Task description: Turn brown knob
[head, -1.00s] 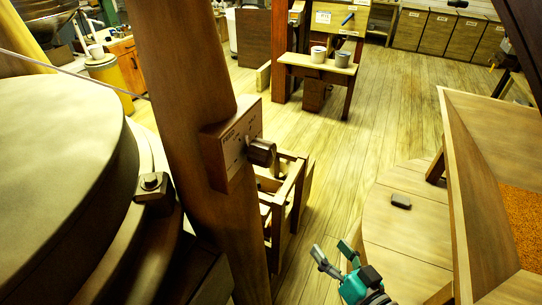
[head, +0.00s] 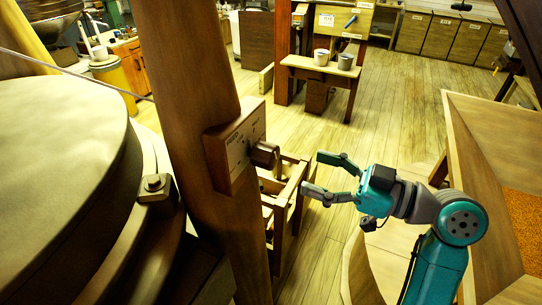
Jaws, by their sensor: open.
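The brown knob (head: 264,154) is a short dark cylinder that sticks out to the right from a brown box (head: 232,152) with lettering on its face. The box is fixed to a thick, leaning wooden post (head: 190,80). My gripper (head: 310,173) is to the right of the knob and a little lower in the picture, its two fingers pointing left toward it. The fingers are spread apart with nothing between them. A gap shows between the fingertips and the knob.
A large round millstone (head: 60,160) fills the left. A wooden frame (head: 288,205) stands below the knob. A wooden bin (head: 480,150) with orange grain is at right. A small bench (head: 318,70) with two buckets stands behind. Open floor (head: 400,110) lies beyond.

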